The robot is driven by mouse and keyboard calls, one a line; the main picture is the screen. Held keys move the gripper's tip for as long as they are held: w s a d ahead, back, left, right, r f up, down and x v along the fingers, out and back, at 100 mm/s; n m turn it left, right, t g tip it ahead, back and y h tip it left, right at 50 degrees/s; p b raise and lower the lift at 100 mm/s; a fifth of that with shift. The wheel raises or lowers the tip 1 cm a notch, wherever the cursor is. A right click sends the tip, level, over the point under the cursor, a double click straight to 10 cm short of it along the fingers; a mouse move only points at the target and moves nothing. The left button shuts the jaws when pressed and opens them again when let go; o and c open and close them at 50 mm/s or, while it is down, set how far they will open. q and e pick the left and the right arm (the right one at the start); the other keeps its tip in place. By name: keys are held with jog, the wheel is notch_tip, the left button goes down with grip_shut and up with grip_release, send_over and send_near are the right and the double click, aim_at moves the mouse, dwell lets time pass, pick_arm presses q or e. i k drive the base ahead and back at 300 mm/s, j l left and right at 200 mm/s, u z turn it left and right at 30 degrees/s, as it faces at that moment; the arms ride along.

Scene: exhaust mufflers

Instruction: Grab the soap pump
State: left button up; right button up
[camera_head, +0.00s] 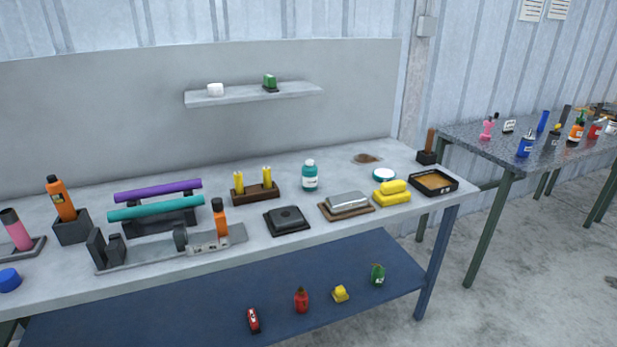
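Neither of my grippers is in view. Several small bottles stand on the right-hand table (490,152), and some have a pump-like top. One is an orange bottle (576,132) with a green top. A pink bottle-like thing (487,130) with a dark top stands at the left end. They are too small to tell surely which is the soap pump. A teal bottle (310,178) with a white label stands on the nearer workbench (345,235).
A blue lower shelf (190,315) carries small items. A floor gap (455,215) separates the tables.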

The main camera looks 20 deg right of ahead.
aim_at(310, 175)
jog(key=i+l+z, duration=0.4)
jog(key=i+l, duration=0.6)
